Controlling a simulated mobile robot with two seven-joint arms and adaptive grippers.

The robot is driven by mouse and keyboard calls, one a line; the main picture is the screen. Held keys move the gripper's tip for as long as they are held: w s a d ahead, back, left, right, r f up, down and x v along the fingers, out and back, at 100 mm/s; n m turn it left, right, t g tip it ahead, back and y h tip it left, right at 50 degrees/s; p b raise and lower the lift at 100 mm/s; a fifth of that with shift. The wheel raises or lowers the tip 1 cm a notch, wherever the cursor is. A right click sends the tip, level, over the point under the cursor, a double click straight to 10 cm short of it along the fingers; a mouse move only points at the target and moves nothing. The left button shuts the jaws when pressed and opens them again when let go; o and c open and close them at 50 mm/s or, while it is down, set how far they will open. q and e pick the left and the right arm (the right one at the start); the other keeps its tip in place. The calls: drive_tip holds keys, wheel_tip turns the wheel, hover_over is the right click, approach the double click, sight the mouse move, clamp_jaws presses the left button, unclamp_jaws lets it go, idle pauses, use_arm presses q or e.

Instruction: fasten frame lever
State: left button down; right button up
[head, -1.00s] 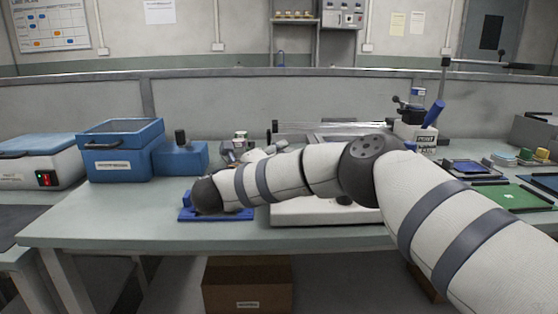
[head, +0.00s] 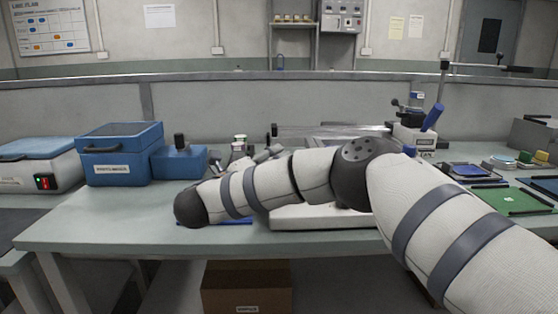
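My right arm comes in from the right and crosses the table to the left. Its dark rounded wrist joint hangs over a blue base plate (head: 236,221), mostly covered. My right gripper (head: 262,156) shows only as small grey parts behind the forearm, near the printer's left side; its fingertips and any contact are hidden. A white-based machine (head: 320,218) with a metal frame (head: 330,131) stands mid-table, largely covered by my arm. I cannot make out a frame lever there. A blue-handled lever (head: 432,117) tilts on a unit at the back right. My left gripper is not in view.
A green board (head: 497,199) and small trays lie at the right. The front-left tabletop (head: 110,222) is clear. A low partition runs behind.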

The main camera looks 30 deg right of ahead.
drive_tip(key=v, duration=0.8)
drive_tip(key=shift+w+a+r, duration=0.1)
drive_tip(key=shift+s+a, duration=0.25)
drive_tip(key=shift+a, duration=0.05)
